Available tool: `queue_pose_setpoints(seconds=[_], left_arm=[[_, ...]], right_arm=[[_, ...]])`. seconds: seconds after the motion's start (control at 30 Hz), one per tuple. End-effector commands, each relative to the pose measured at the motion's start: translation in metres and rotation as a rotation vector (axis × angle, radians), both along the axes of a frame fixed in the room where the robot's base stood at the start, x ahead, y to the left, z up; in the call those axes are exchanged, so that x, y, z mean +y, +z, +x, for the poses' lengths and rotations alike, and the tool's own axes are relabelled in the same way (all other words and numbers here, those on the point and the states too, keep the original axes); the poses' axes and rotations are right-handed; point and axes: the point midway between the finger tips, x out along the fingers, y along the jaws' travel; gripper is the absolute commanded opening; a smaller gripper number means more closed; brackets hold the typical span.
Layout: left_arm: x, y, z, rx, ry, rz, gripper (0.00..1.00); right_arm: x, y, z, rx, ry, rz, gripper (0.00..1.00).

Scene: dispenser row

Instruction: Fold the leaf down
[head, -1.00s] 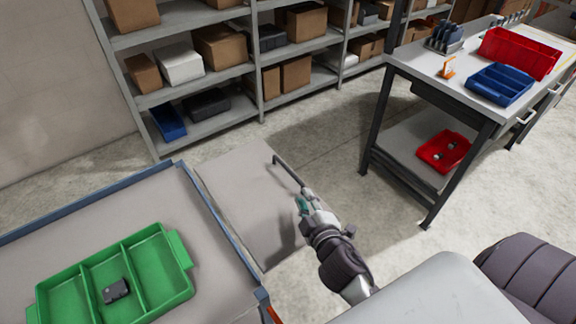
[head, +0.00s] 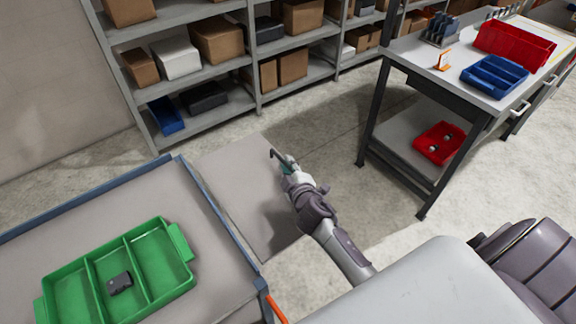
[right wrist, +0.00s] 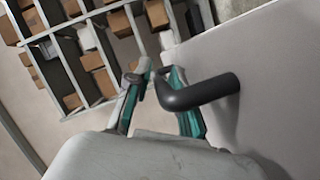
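The leaf (head: 232,172) is a flat grey panel beside the blue-rimmed table (head: 120,190). In the head view it extends outward from the table's right edge; its exact tilt is hard to judge. A dark bent bar handle (head: 273,154) is on its outer side. My right gripper (head: 287,162) is at this handle. In the right wrist view, the handle (right wrist: 200,92) projects from the leaf (right wrist: 275,75) and bends between the spread teal fingers of the right gripper (right wrist: 159,80). Firm contact cannot be made out. My left gripper is not in view.
A green divided tray (head: 118,275) with a small dark part (head: 119,283) sits on the table. Shelves (head: 215,115) with boxes stand behind. A workbench (head: 410,62) with red and blue bins is at the right. Open floor lies between bench and leaf.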

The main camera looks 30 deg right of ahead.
Motion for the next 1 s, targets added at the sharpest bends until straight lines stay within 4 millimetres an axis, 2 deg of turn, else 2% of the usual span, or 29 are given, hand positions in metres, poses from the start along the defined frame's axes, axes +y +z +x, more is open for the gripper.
queue_pose_setpoints(seconds=[0.07,0.2,0.23,0.73,0.87,1.0], left_arm=[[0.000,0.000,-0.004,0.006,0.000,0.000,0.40],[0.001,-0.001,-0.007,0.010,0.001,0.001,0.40],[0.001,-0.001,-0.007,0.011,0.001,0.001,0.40],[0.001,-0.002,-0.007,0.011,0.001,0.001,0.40],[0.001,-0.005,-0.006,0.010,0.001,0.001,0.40],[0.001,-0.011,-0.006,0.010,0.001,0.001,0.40]], right_arm=[[0.000,0.000,0.000,0.000,0.000,0.000,0.23],[0.000,0.000,0.000,0.000,0.000,0.000,0.01],[0.000,0.000,0.000,0.000,0.000,0.000,0.00],[0.000,-0.005,-0.001,0.004,0.001,0.018,0.00],[-0.002,-0.015,0.000,0.009,0.000,0.058,0.00],[-0.003,-0.034,0.000,0.021,0.000,0.138,0.00]])
